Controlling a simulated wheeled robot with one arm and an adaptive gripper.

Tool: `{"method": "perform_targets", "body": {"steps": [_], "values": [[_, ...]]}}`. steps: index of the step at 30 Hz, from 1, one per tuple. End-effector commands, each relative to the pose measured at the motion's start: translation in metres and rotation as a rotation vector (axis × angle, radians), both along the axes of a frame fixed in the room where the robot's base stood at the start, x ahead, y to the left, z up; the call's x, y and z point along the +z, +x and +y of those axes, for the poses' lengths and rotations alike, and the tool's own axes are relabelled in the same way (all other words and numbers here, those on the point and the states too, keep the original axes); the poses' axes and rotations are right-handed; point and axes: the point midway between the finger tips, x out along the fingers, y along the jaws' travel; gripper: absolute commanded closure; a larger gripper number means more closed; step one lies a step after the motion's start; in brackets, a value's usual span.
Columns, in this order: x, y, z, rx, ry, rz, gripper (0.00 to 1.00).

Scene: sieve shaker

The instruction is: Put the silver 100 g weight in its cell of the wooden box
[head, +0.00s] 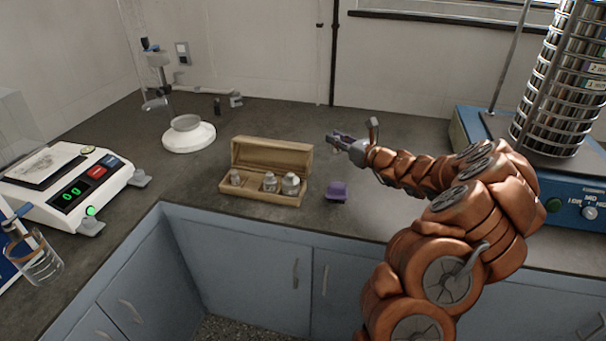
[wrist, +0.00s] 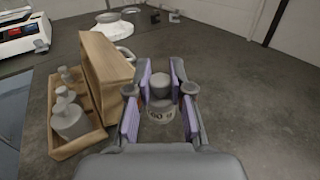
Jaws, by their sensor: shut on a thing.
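My gripper (head: 338,142) is beyond and to the right of the wooden box (head: 228,187) in the head view. In the wrist view my gripper (wrist: 160,88) has its purple pads closed on a silver weight (wrist: 159,112) with a knob on top and partly visible marking. I cannot tell whether the weight touches the counter; it is not clear in the head view. The box's lid (wrist: 105,66) stands open at the back. Three silver weights stand in the box: a small one (head: 235,178), a middle one (head: 270,182) and a larger one (head: 291,184). A gap shows between the small and middle ones.
A white round dish (head: 188,136) stands behind left, a balance (head: 75,185) at far left, and the sieve shaker (head: 565,190) at right. The counter (wrist: 245,100) right of the box is clear in the wrist view.

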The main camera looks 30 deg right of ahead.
Motion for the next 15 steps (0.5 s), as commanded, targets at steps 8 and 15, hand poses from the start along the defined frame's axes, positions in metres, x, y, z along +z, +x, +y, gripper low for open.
{"method": "perform_targets", "body": {"steps": [8, 15], "values": [[-0.007, -0.003, -0.025, -0.057, 0.005, -0.004, 1.0], [-0.042, -0.002, -0.023, -0.054, 0.006, -0.003, 1.0]]}}
